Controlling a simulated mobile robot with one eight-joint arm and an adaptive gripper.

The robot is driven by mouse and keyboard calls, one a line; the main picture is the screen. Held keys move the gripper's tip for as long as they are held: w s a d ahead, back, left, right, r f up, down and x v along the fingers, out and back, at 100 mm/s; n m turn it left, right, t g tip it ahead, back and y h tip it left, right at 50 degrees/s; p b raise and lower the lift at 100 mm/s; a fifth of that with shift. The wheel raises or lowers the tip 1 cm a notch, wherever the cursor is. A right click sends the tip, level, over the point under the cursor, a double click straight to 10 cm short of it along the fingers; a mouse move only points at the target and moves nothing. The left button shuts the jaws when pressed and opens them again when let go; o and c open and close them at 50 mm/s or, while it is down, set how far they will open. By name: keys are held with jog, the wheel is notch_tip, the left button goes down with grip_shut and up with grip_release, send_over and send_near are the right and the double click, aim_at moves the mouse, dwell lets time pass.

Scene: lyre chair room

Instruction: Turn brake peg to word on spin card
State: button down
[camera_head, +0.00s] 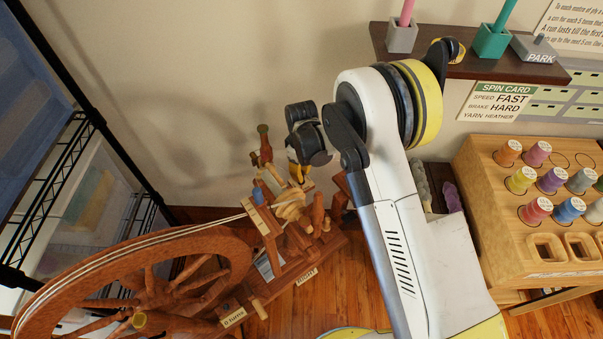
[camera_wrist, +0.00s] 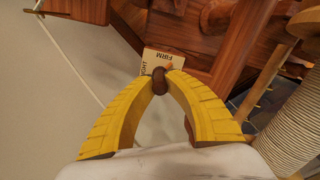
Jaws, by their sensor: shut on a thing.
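The spin card (camera_head: 497,101) hangs on the wall at the right in the head view and reads SPEED FAST, BRAKE HARD, YARN HEATHER. The wooden spinning wheel (camera_head: 150,255) stands at the lower left. My gripper (camera_head: 300,178) is over its upper works. In the wrist view my gripper's yellow fingers (camera_wrist: 160,82) meet on a small dark brown rounded peg (camera_wrist: 159,84), taken as the brake peg. A cream label (camera_wrist: 163,62) lies just behind the peg, with FIRM and part of a word ending IGHT showing. The peg's pointing direction is hidden by the fingers.
A wooden rack (camera_head: 487,205) with several coloured thread spools stands at the right. Above it a dark shelf (camera_head: 440,66) carries pencil holders and a PARK block (camera_head: 538,48). A black wire shelf (camera_head: 60,160) stands at the left. A wound spool (camera_wrist: 298,130) is close to my gripper's right.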

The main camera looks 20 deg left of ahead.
aim_at(302, 172)
jog(key=m, duration=1)
jog(key=shift+m, duration=0.4)
dwell(0.4)
jog(key=c, duration=1.3)
grip_release()
jog(key=shift+c, duration=0.2)
notch_tip(302, 172, up, 12)
